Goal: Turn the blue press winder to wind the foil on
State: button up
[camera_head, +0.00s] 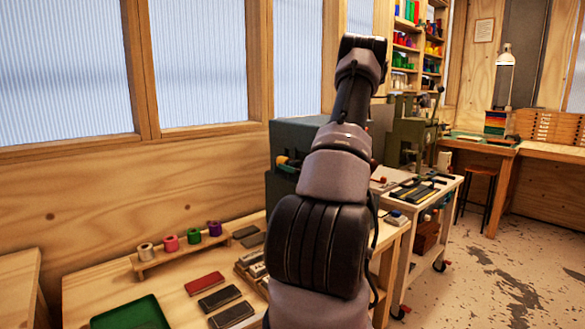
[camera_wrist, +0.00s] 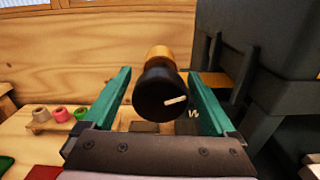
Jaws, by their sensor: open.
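In the wrist view a round black winder knob (camera_wrist: 155,96) with a white pointer line faces me. An orange-gold foil roll or shaft (camera_wrist: 158,53) shows behind it. The pointer lies nearly level, tilted slightly up to the right. My gripper (camera_wrist: 159,74) is open, with one teal finger on each side of the knob and a visible gap at both sides. The press (camera_wrist: 245,50) beside it looks dark grey rather than clearly blue. In the head view the press (camera_head: 284,135) stands behind my arm, with a bit of orange on its left side. My gripper is hidden there.
A rack of coloured rolls (camera_head: 180,248) stands on the wooden bench (camera_head: 95,280). A green tray (camera_head: 130,314), a red block (camera_head: 205,283) and dark blocks lie in front. A wheeled cart (camera_head: 418,205) with tools stands to the right. The wooden wall is close behind the bench.

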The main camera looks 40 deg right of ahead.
jog(key=shift+c, duration=0.3)
jog(key=c, duration=1.3)
jog(key=shift+m, duration=0.3)
